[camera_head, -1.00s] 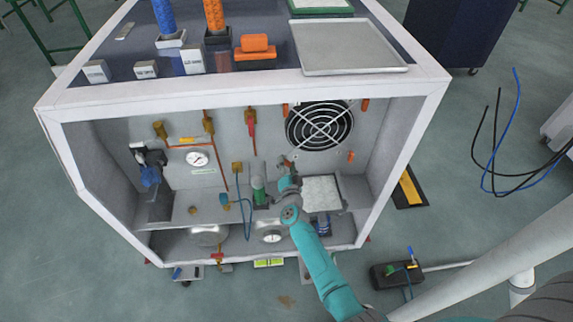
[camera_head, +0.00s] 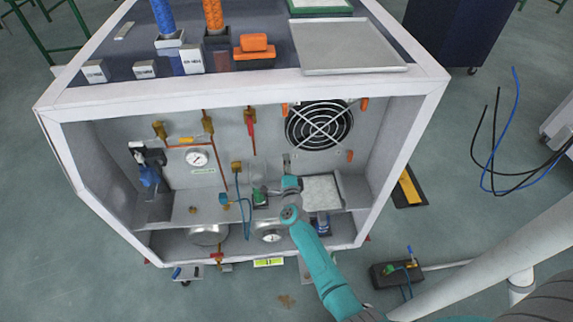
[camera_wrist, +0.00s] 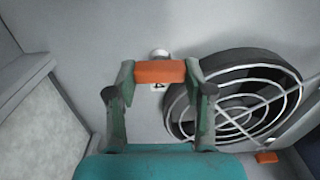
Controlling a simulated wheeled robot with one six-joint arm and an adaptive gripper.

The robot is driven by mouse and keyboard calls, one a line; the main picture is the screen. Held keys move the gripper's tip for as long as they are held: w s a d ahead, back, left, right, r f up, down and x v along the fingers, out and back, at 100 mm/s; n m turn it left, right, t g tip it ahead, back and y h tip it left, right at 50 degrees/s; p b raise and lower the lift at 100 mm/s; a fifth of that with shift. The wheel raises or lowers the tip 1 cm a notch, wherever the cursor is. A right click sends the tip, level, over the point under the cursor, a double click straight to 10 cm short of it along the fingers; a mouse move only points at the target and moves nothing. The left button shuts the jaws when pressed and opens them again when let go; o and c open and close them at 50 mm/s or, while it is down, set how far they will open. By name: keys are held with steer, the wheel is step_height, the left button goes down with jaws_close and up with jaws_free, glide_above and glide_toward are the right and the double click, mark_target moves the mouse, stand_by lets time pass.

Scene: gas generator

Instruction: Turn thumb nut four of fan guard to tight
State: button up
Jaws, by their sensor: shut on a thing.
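The fan guard (camera_head: 319,125), round white wire over a black fan, is on the back wall of the cabinet, and its left part shows in the wrist view (camera_wrist: 238,100). Orange thumb nuts sit at its upper left (camera_head: 284,109), upper right (camera_head: 365,104) and lower right (camera_head: 350,156). In the wrist view my gripper (camera_wrist: 159,76) is shut on an orange thumb nut (camera_wrist: 160,71), one finger at each end. The nut's bar lies nearly level in that picture. A small label marked 4 (camera_wrist: 158,87) is just below it. In the head view this nut is hidden at my gripper.
A green-and-white cylinder (camera_head: 259,195) with a blue hose (camera_head: 246,215) is to the left. The cabinet's frame (camera_head: 400,160) bounds the opening. A metal tray (camera_head: 345,47) lies on top.

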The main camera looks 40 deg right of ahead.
stand_by(0.4)
steer(key=o, duration=1.2)
steer(key=shift+c, duration=0.2)
steer(key=v, duration=1.2)
steer(key=shift+f, duration=0.1)
